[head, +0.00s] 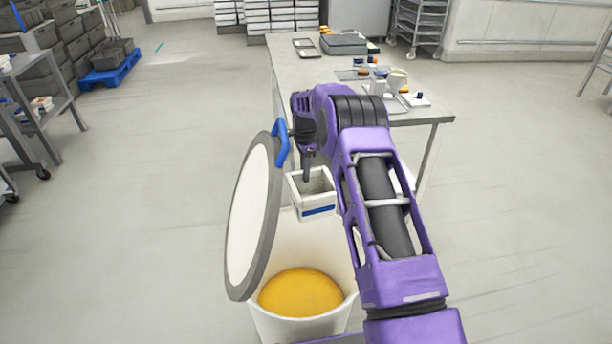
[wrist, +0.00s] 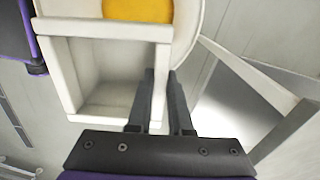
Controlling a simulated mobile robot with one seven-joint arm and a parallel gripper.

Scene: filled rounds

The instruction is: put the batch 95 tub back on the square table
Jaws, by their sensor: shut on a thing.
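A small square white tub (head: 312,205) with a blue label band is in the head view, held above a large bin. No batch number can be read on it. My gripper (head: 307,172) is shut on one wall of the tub. In the wrist view the tub (wrist: 161,60) looks empty, with its wall between my fingers (wrist: 162,85). A pale grey table (head: 300,75) stands behind my arm. I cannot tell whether this long table is the square one.
The large white bin (head: 330,250) holds yellow material (head: 300,292), and its round lid (head: 250,220) with a blue handle stands tilted open at its left. Trays and small items crowd the table's right side. A shelf cart (head: 35,110) is at left. Floor is clear right.

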